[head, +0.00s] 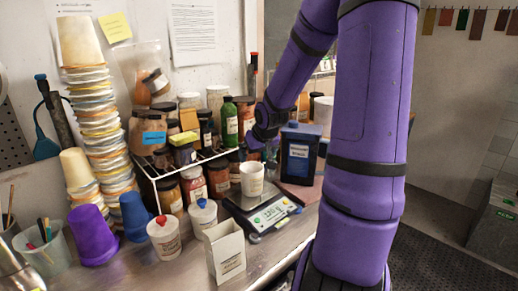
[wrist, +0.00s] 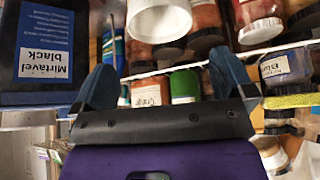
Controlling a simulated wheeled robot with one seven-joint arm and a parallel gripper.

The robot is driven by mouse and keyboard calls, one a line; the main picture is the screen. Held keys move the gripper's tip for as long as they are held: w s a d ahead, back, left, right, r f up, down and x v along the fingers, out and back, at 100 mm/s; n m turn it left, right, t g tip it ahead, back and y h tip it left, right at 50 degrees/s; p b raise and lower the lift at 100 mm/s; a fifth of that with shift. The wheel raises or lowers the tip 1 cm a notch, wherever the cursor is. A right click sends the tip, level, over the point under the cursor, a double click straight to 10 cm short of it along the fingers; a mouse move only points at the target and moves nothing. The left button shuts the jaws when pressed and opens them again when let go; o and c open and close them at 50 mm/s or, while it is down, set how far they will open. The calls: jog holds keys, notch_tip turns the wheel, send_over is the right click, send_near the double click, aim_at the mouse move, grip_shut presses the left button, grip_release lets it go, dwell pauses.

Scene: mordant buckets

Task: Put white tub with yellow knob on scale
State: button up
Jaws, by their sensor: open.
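A white tub (head: 252,180) stands upright on the scale (head: 268,212), towards its back left; I cannot make out a yellow knob on it. A white tub also shows at the top of the wrist view (wrist: 158,22), apparently the same one, beyond the fingertips. My gripper (wrist: 165,68) is open, its two blue fingers apart with nothing held between them. In the head view it is small and partly hidden near the jars, behind and above the tub. Two other white tubs stand at the front left, one with a red knob (head: 163,238) and one with a blue knob (head: 203,214).
A wire rack (head: 190,161) of jars and bottles stands behind the scale. A dark blue box labelled Mirtavel black (head: 298,158) stands close on its right. A small white carton (head: 225,252) is in front. Stacked cups (head: 92,115) and a purple cup (head: 92,235) are left.

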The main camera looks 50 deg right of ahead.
jog(key=shift+v, duration=1.1)
jog(key=shift+s, duration=0.1)
jog(key=s+a+r+n, duration=0.1)
jog(key=s+a+r, duration=0.15)
jog(key=a, duration=0.25)
jog(key=s+a+r+n+g+h, duration=0.1)
jog(key=s+a+r, duration=0.1)
jog(key=a+r, duration=0.3)
jog(key=s+a+r, duration=0.2)
jog(key=a, duration=0.4)
jog(key=s+a+r+n+y, duration=0.1)
jog(key=s+a+r, duration=0.2)
jog(key=s, duration=0.4)
jog(key=s+a+r+n+y, duration=0.1)
jog(key=s+a+r+y, duration=0.1)
jog(key=s+a, duration=0.3)
jog(key=shift+s+a+r+t, duration=0.35)
jog(key=shift+s+r, duration=0.3)
jog(key=shift+s, duration=0.5)
